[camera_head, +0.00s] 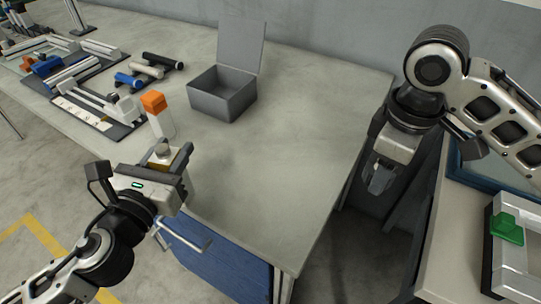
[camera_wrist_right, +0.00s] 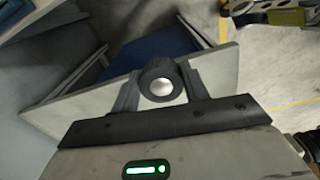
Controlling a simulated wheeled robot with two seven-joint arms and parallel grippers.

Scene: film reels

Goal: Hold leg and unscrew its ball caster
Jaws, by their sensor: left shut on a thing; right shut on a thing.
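My left gripper (camera_head: 168,165) is shut on the leg, a pale piece with a brass-coloured round end (camera_head: 161,149) showing at its top, near the table's front left edge. Much of the leg is hidden by the gripper. My right gripper (camera_head: 380,182) is off the table's right edge, pointing down and well apart from the leg. In the right wrist view, it is shut on the ball caster (camera_wrist_right: 161,86), a dark round housing with a shiny silver ball facing the camera. The caster is too small to make out in the head view.
An orange-topped white piece (camera_head: 155,104) stands just behind my left gripper. A grey open-lidded box (camera_head: 222,95) is at the back. Dark and blue cylinders (camera_head: 150,68) and trays of parts (camera_head: 88,105) lie at left. The table's middle (camera_head: 280,150) is clear.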

